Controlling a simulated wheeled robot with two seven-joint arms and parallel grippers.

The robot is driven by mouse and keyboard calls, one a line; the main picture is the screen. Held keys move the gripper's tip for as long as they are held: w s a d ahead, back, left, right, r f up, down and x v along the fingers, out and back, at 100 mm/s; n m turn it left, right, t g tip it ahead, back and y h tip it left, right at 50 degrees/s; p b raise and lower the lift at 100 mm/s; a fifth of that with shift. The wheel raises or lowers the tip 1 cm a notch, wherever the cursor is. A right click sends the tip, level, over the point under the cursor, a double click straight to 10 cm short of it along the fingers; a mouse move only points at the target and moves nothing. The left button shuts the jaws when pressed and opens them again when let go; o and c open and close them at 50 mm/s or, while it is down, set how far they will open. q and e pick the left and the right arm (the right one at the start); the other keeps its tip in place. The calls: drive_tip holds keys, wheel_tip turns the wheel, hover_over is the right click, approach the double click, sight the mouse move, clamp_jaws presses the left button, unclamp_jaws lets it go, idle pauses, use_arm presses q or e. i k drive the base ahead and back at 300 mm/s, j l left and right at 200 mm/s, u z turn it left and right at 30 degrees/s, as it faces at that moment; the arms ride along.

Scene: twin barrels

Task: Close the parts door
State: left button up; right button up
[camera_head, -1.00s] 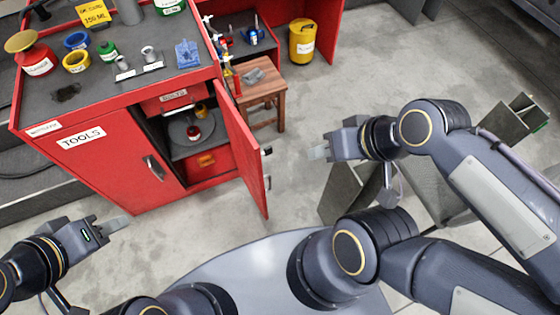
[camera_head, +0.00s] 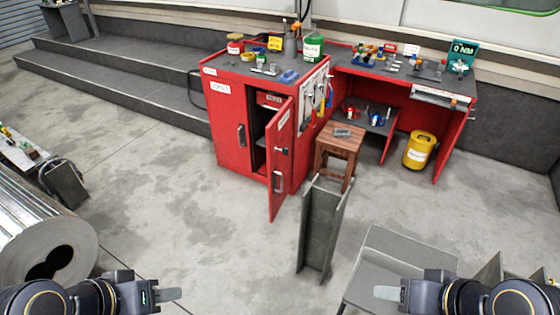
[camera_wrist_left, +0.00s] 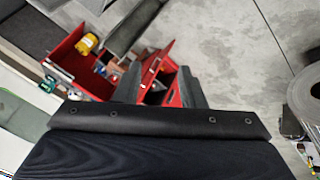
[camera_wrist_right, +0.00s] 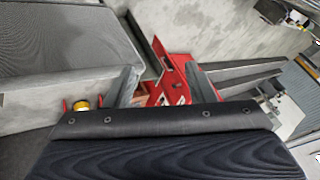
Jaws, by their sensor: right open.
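The parts door (camera_head: 279,165) stands wide open on the red cabinet (camera_head: 230,135), swung out towards me, with a dark handle on its face. The dark opening behind it shows a small red drawer (camera_head: 268,99). The door left of it is shut. My left gripper (camera_head: 168,294) and right gripper (camera_head: 388,293) are low in the head view, well short of the door and touching nothing. In the left wrist view the fingers (camera_wrist_left: 160,88) are apart and empty, with the red cabinet far beyond. The right wrist view also shows parted, empty fingers (camera_wrist_right: 163,86).
A wooden stool (camera_head: 341,146) stands right of the door. A grey upright steel beam (camera_head: 320,235) stands in front of it, close to the door's free side. A yellow bin (camera_head: 420,150) is further right. A large metal roll (camera_head: 45,235) lies at left.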

sight(279, 131)
drive_tip(key=z, duration=0.2)
drive_tip(key=i+j+z, duration=1.15)
drive_tip(key=j, duration=0.3)
drive_tip(key=i+j+z, duration=0.2)
drive_tip(key=i+l, duration=0.05)
drive_tip(key=i, duration=0.05)
